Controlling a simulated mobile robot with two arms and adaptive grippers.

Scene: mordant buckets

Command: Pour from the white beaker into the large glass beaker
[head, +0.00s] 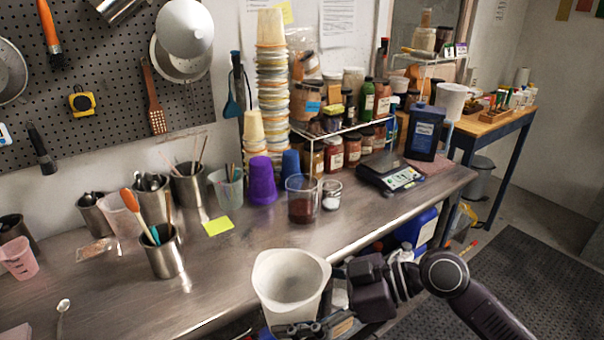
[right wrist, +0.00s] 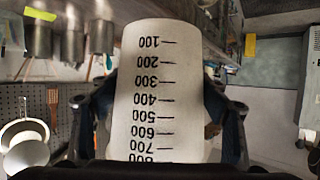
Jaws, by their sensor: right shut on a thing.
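The white beaker (head: 290,285) is held in my right gripper (head: 318,325), in front of the table's front edge. Its wide mouth faces up, and I cannot make out any contents. In the right wrist view, the white beaker (right wrist: 158,90) stands between the two fingers of my right gripper (right wrist: 160,110), with its printed scale upside down in the picture. The large glass beaker (head: 301,200) stands on the metal table behind it, with dark red liquid in its lower part. The two beakers are apart. My left gripper is not in view.
A small glass jar with white contents (head: 331,195) stands just right of the large glass beaker. A purple cup (head: 262,181) is behind it to the left, and a scale (head: 391,174) is to the right. A metal cup with utensils (head: 163,255) stands left. The table between is bare.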

